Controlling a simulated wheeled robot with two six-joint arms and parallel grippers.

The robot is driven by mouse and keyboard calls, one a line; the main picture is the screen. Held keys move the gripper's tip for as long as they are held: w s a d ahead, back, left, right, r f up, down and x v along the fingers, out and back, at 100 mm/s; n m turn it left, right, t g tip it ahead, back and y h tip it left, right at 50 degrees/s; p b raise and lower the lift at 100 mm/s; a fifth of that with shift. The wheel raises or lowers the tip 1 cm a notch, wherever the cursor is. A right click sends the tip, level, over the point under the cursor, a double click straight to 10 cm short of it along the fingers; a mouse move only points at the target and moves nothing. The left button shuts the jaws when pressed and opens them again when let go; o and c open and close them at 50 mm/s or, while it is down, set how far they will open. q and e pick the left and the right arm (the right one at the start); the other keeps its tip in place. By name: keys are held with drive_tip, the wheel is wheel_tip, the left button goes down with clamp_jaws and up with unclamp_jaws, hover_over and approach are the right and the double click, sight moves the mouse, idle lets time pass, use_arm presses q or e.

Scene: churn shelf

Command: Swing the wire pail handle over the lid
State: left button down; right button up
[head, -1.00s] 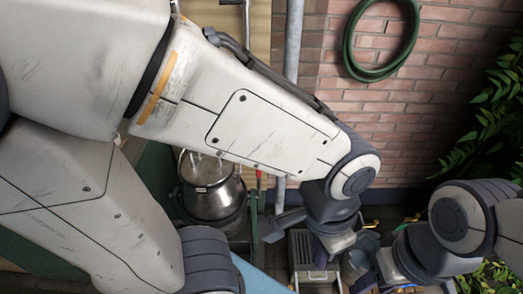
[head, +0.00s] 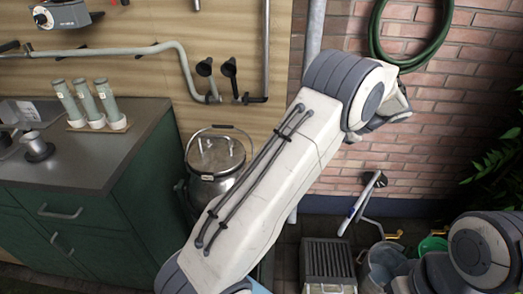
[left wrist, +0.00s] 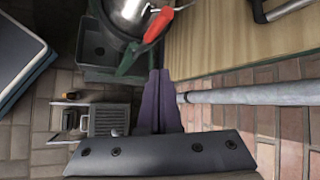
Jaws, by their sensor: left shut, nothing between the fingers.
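The metal pail (head: 212,190) stands behind my left arm in the head view, right of the green cabinet. Its shiny lid (head: 213,158) is on top. The thin wire handle (head: 190,139) rises in an arc at the lid's far side, with a dark grip (head: 222,127) at its top. My arm hides part of the pail's right side. In the left wrist view the pail (left wrist: 128,10) is cut off at the top edge. My left gripper (left wrist: 158,78) is shut and empty, its purple fingers apart from the pail. My right gripper's fingers are out of view.
A green cabinet (head: 100,215) with a grey worktop stands at left. A grey grated box (head: 328,262), a grey bucket (head: 383,265) and a green bucket (head: 432,245) sit on the floor at right. A red handle (left wrist: 158,24) shows near the pail.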

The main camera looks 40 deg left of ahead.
use_arm(q)
drive_tip(key=w+a+f+g+y+b, duration=0.1)
drive_tip(key=w+a+f+y, duration=0.1)
drive_tip(key=a+f, duration=0.2)
drive_tip(key=w+a+f+n+g+y+b, duration=0.1)
drive_tip(key=a+f, duration=0.4)
drive_tip(key=a, duration=0.5)
drive_tip(key=shift+w+a+f+y+b, duration=0.15)
drive_tip(key=shift+w+a+y+b, duration=0.3)
drive_tip(key=shift+w+b, duration=0.4)
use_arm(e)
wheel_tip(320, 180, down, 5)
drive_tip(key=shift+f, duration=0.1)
use_arm(q)
drive_tip(key=s+a, duration=0.4)
drive_tip(key=a, duration=0.4)
drive_tip(key=shift+s+f+p, duration=0.15)
drive_tip(key=shift+f+p, duration=0.15)
drive_tip(key=shift+f, duration=0.15)
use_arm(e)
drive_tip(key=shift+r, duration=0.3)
